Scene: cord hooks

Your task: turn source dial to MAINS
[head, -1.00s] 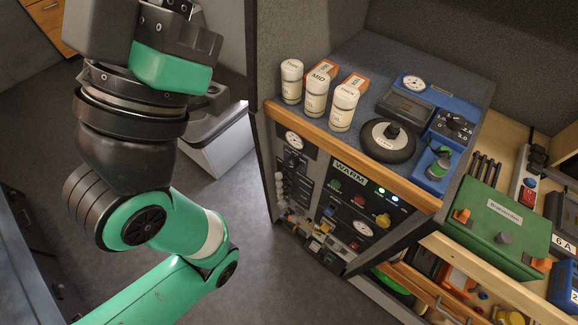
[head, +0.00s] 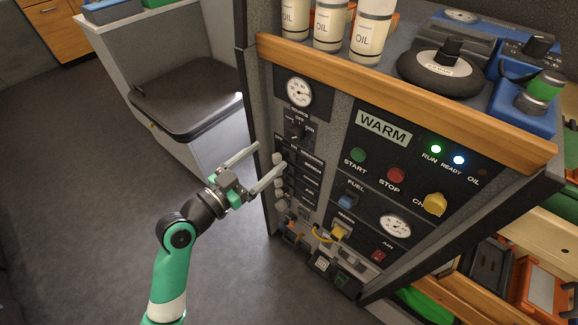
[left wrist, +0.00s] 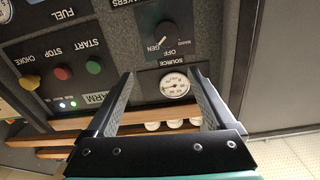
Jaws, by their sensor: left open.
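The source dial (head: 297,134) is a dark knob on the upper left of the grey panel, under a round gauge (head: 299,92). In the left wrist view the dial (left wrist: 165,29) appears upside down, with GEN, OFF and MAINS labels around it. My right gripper is not in view.
Start and stop buttons (head: 396,174), a yellow choke knob (head: 434,204) and a lit WARM display (head: 383,127) are right of the dial. Breaker switches (head: 285,182) sit below it. A wooden edge (head: 400,100) runs above, with oil bottles (head: 331,25). The floor at left is clear.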

